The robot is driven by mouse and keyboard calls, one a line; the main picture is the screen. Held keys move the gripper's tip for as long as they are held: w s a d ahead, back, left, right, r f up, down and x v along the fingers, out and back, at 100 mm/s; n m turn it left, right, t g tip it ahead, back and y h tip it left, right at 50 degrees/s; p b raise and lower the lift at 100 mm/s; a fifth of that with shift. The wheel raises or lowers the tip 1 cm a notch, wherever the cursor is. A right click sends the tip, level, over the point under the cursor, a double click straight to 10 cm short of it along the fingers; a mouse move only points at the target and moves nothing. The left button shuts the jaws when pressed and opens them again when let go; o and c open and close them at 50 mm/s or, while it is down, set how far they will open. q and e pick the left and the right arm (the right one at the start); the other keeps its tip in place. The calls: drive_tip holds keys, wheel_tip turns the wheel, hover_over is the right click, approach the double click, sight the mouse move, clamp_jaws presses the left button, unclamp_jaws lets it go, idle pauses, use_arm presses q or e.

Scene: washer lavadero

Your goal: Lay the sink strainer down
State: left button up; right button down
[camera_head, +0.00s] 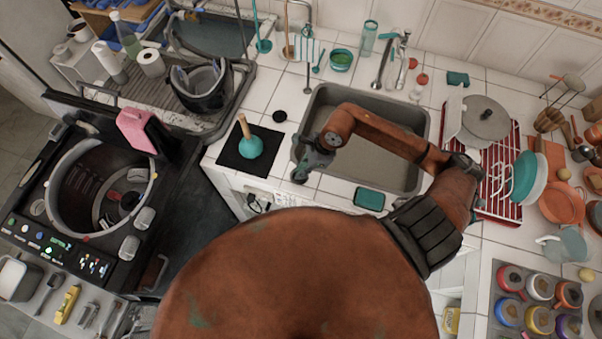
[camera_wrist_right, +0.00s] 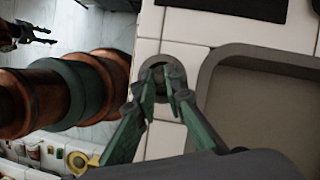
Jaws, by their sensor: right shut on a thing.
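My right gripper (camera_head: 303,170) reaches over the counter strip at the left front corner of the sink. In the wrist view its green fingers (camera_wrist_right: 160,82) are closed on a small round grey piece, which looks like the sink strainer (camera_wrist_right: 178,56). The fingers hide part of the strainer, and I cannot tell whether it touches the white tiles. The grey sink (camera_head: 375,175) is just to the right. My left gripper (camera_wrist_right: 40,35) shows small at the upper left of the wrist view, its fingers apart and empty. It is not seen in the head view.
A plunger (camera_head: 249,146) stands on a black mat (camera_head: 232,160) left of the sink. A teal sponge (camera_head: 369,199) lies on the front counter edge. A red dish rack (camera_head: 499,205) stands at right. Some white tile is bare.

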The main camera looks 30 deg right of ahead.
wheel_tip(320, 180, down, 2)
drive_tip(key=shift+s+f+p, duration=0.1)
drive_tip(key=shift+p, duration=0.2)
drive_tip(key=shift+f, duration=0.1)
drive_tip(key=c, duration=2.5)
unclamp_jaws()
drive_tip(key=shift+f, duration=0.15)
drive_tip(key=o, duration=0.5)
